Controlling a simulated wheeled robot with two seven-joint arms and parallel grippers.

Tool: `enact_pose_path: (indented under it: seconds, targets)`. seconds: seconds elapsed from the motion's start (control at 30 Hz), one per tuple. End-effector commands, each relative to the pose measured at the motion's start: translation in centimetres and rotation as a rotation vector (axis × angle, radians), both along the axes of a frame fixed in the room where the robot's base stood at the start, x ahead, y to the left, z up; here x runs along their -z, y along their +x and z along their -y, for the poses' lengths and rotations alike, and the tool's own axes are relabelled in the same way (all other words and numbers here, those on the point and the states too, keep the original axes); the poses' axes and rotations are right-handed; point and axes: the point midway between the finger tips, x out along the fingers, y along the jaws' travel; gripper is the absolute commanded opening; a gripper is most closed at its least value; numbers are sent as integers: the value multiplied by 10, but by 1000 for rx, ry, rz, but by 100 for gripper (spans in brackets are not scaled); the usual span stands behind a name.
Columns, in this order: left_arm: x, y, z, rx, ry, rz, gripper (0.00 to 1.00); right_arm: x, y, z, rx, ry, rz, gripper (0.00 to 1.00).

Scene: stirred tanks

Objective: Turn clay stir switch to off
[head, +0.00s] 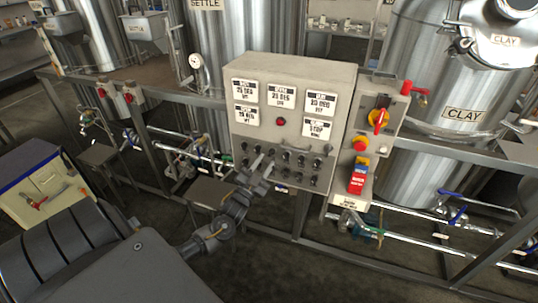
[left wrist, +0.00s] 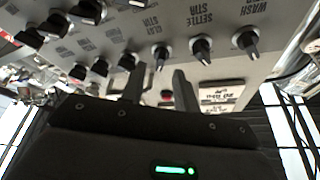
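The grey control box (head: 290,110) carries rows of black rotary knobs on its lower front. My left gripper (head: 264,162) is at the left part of these knobs. In the left wrist view, my left gripper (left wrist: 158,75) has its two fingers apart with nothing between them. The clay stir switch (left wrist: 161,52), a black pointer knob under a label that reads CLAY STIR, lies just beyond the gap between the fingertips. No contact is visible. In the head view the gripper partly covers the knobs, and their labels are too small to read. My right gripper is not in view.
The settle stir knob (left wrist: 201,48) and wash stir knob (left wrist: 251,42) sit close beside it. Steel tanks (head: 425,90) stand behind the frame; pipes (head: 430,240) run low at right.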

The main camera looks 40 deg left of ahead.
Motion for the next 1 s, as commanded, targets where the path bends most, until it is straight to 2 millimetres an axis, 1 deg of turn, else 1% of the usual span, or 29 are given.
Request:
enact_pose_path:
  seconds: [0.03,0.2,0.37,0.6,0.83,1.0]
  targets:
    - [-6,8,-1,-1,0,1,31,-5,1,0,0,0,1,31]
    - [-10,25,-3,-1,0,0,31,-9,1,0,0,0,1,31]
    - [-11,31,-4,0,-1,-1,31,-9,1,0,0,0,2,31]
    - [-10,32,-4,1,-1,-1,31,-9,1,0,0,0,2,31]
    - [-10,31,-4,1,-1,-1,1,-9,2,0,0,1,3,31]
    - [-10,31,-4,0,-6,1,0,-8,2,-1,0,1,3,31]
